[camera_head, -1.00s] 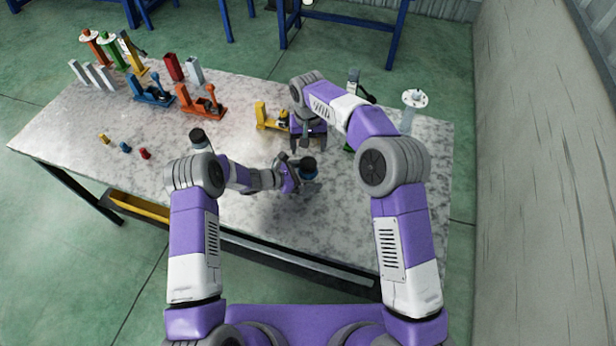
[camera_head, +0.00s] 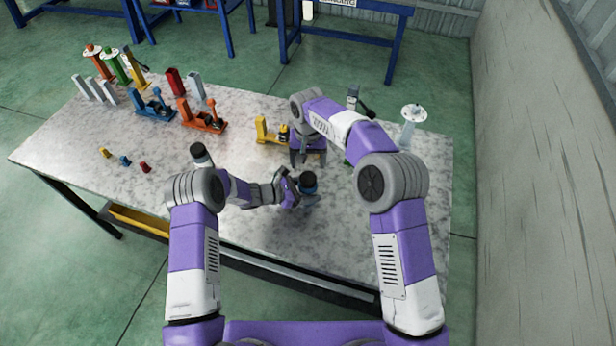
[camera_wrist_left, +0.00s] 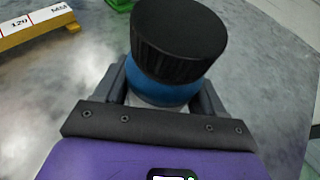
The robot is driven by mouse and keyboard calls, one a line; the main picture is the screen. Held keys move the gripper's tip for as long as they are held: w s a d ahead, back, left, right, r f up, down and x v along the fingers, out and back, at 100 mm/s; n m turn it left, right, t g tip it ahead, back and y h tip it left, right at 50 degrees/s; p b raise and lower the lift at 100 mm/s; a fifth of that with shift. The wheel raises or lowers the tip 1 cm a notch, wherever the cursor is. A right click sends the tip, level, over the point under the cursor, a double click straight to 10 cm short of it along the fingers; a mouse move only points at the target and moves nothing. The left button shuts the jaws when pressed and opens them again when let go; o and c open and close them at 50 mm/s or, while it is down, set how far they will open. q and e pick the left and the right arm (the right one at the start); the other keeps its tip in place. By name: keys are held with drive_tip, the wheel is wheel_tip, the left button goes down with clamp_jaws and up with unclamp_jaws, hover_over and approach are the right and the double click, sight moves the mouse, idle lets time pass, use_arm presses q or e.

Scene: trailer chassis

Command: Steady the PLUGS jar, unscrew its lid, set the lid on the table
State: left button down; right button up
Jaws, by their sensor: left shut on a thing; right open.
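A jar with a ribbed black lid (camera_wrist_left: 182,42) and a blue band (camera_wrist_left: 160,88) stands between my left fingers in the left wrist view. It also shows in the head view as a dark-lidded jar (camera_head: 308,182) near the table's front edge. Its lid is on; no label is readable. My left gripper (camera_head: 297,190) is shut on the jar below the lid, from the left. My right gripper (camera_head: 308,160) points down, open and empty, just behind the jar in the picture. A second dark-lidded jar (camera_head: 199,153) stands farther left, partly hidden by my left arm.
Blue (camera_head: 152,104) and orange (camera_head: 203,118) fixtures stand at left. Small coloured pieces (camera_head: 125,160) lie front left. The speckled tabletop (camera_head: 240,235) is bare along its front.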

sight(308, 178)
drive_tip(key=m, duration=0.3)
drive_tip(key=shift+s+f, duration=0.15)
drive_tip(key=shift+f, duration=0.1)
drive_tip(key=m, duration=0.4)
drive_tip(key=shift+s+f, duration=0.1)
drive_tip(key=shift+f, duration=0.1)
drive_tip(key=m, duration=0.6)
drive_tip(key=shift+m, duration=0.4)
drive_tip(key=m, duration=0.6)
drive_tip(key=shift+r, duration=0.15)
drive_tip(key=m, duration=0.6)
drive_tip(key=shift+w+r, duration=0.3)
drive_tip(key=shift+f, duration=3.95)
drive_tip(key=shift+c, duration=0.4)
